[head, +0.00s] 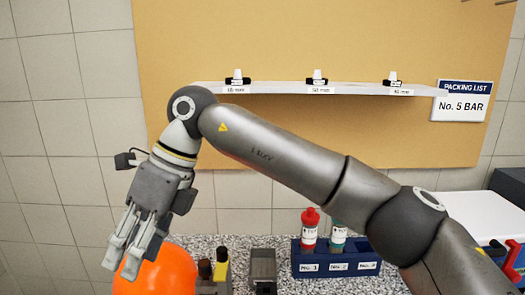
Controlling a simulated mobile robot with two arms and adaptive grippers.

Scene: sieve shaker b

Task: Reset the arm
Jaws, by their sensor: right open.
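My right arm (290,150) reaches in from the lower right and bends down at the wrist at left. My right gripper (122,262) points down and to the left, open, with nothing visible between its fingers. Its fingertips show in front of an orange rounded object (170,272) at the bottom edge; I cannot tell whether they touch it. My left gripper is not in view.
A shelf (270,88) on the tan board bears three small labelled items. A packing list sign (461,101) hangs right.

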